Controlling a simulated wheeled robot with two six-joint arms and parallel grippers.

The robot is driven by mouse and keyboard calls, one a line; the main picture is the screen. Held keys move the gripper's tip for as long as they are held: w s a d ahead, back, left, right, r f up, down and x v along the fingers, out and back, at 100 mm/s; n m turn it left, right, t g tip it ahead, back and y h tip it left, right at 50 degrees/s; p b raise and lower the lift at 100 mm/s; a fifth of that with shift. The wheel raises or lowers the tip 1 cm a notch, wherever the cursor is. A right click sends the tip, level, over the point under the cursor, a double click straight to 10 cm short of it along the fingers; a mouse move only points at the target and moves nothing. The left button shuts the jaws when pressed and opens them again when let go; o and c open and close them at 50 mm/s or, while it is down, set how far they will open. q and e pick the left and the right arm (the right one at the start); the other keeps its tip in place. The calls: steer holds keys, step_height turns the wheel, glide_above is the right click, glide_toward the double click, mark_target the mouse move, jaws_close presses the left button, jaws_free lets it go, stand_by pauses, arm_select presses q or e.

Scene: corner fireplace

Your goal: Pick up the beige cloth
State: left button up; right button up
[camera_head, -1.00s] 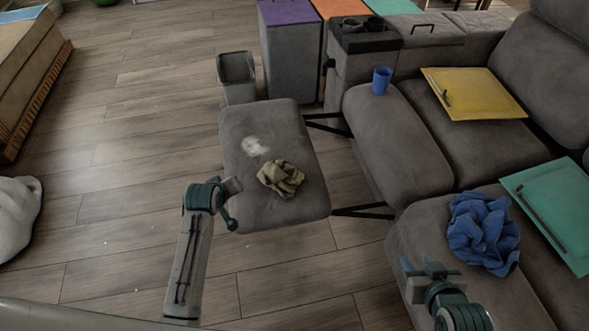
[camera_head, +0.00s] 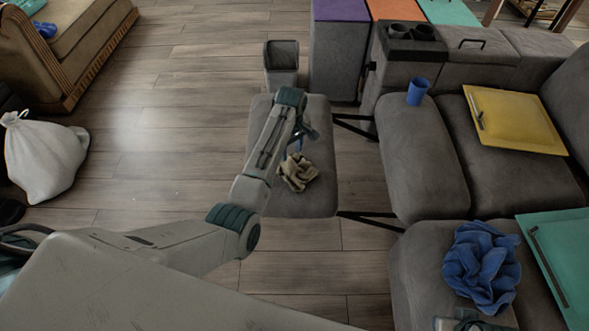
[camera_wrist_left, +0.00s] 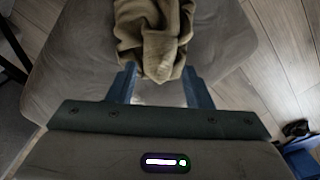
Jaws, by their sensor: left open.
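The beige cloth (camera_head: 298,172) lies crumpled on the grey padded footrest (camera_head: 300,203). My left arm reaches over the footrest, and my left gripper (camera_head: 297,146) is just above and behind the cloth, partly hidden by its own wrist. In the left wrist view, the two blue fingers of my left gripper (camera_wrist_left: 162,88) are apart, with the near end of the beige cloth (camera_wrist_left: 158,45) between or just beyond their tips. I cannot tell whether they touch it. My right gripper (camera_head: 462,322) shows only in part at the bottom edge; its fingers cannot be made out.
A blue cloth (camera_head: 481,268) and a green folder (camera_head: 560,262) lie on the sofa at right. A grey bin (camera_head: 281,57) stands behind the footrest. Floor at left is clear before a white sack (camera_head: 42,160).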

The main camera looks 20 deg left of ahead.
mark_target(292, 161)
arm_select(q)
steer(key=f, duration=0.3)
steer(key=f+b, duration=0.1)
steer(key=f, duration=0.2)
steer(key=shift+s+d, duration=0.15)
steer(key=shift+s, duration=0.05)
jaws_close()
